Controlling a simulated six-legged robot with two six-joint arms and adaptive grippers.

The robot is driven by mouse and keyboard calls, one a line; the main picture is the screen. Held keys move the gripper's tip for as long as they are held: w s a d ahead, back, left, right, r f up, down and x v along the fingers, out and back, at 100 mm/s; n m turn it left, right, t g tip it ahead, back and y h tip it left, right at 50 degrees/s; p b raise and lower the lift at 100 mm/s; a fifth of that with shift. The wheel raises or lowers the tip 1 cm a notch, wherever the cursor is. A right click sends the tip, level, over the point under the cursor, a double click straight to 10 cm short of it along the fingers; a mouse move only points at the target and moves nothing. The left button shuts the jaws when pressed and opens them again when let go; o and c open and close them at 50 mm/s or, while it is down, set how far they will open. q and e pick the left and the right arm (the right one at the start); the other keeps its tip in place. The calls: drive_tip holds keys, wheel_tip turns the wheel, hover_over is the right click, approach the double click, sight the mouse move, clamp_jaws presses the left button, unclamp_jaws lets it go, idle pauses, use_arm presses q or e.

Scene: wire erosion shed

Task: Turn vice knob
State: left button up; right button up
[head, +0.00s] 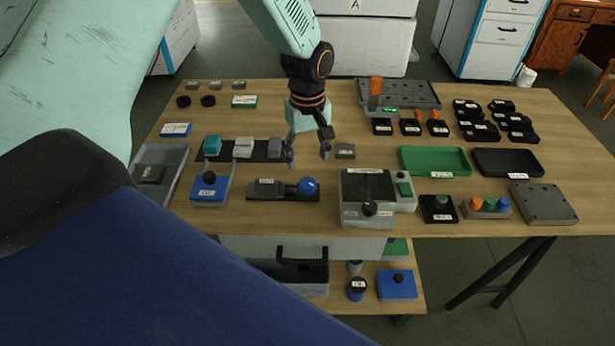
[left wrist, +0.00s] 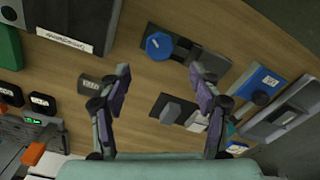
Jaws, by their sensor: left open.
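The vice (head: 270,189) is a dark, low block on the front part of the table, with a round blue knob (head: 308,185) at its right end. The knob also shows in the left wrist view (left wrist: 158,46), beyond the fingertips and between their lines. My left gripper (head: 308,156) is open and empty, pointing down above the table, behind the knob in the head view and apart from it. Its two spread fingers show in the left wrist view (left wrist: 160,72). My right gripper is not in view.
A grey box machine (head: 352,188) with a black knob stands right of the vice. A blue box (head: 210,190) with a black knob stands left. A dark strip with several blocks (head: 258,150) lies behind the vice. A small grey block (head: 345,151) sits beside the gripper.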

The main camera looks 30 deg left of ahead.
sight(308, 182)
use_arm(q)
drive_tip(key=shift+f+n, duration=0.3)
drive_tip(key=shift+f, duration=0.05)
wheel_tip(308, 182, down, 7)
drive_tip(key=shift+f+b, duration=0.1)
drive_tip(key=shift+b, duration=0.5)
drive_tip(key=shift+c, duration=0.5)
drive_tip(key=c, duration=1)
